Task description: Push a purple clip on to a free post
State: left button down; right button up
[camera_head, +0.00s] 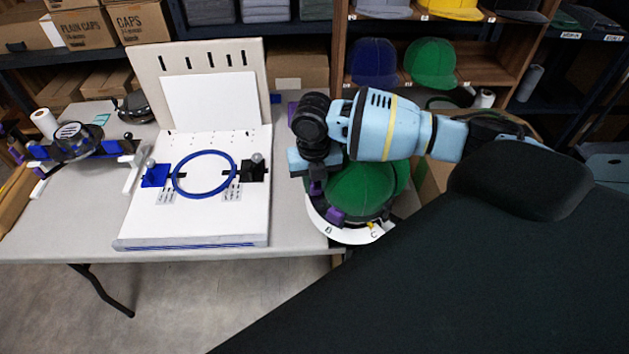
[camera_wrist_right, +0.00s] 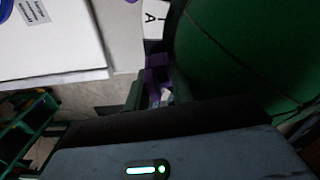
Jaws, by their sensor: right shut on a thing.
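A green cap (camera_head: 360,187) sits over a white lettered ring (camera_head: 345,236) at the table's right end. The ring's letter A plate (camera_wrist_right: 152,18) shows in the right wrist view. My right gripper (camera_head: 316,184) points down at the cap's left side, shut on a purple clip (camera_wrist_right: 157,72), close to the plate. The clip's lower part and its contact with any post are hidden. Another purple clip (camera_head: 336,215) is at the cap's front edge, near letter B. I cannot make out a free post clearly. My left gripper is not in view.
A white board stand (camera_head: 200,222) with a blue hoop (camera_head: 176,180) is left of the cap. A blue and black device (camera_head: 75,145) stands at the far left. Shelves with caps (camera_head: 430,63) are behind. Bare table (camera_head: 75,220) lies at front left.

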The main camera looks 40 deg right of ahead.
jog(key=shift+s+d+f, duration=0.1)
jog(key=shift+d+f, duration=0.1)
jog(key=shift+d, duration=0.15)
jog(key=o, duration=1)
jog(key=r, duration=0.5)
jog(key=a+r, duration=0.1)
jog(key=r, duration=0.2)
jog(key=shift+a+r, duration=0.1)
jog(key=shift+a, duration=0.1)
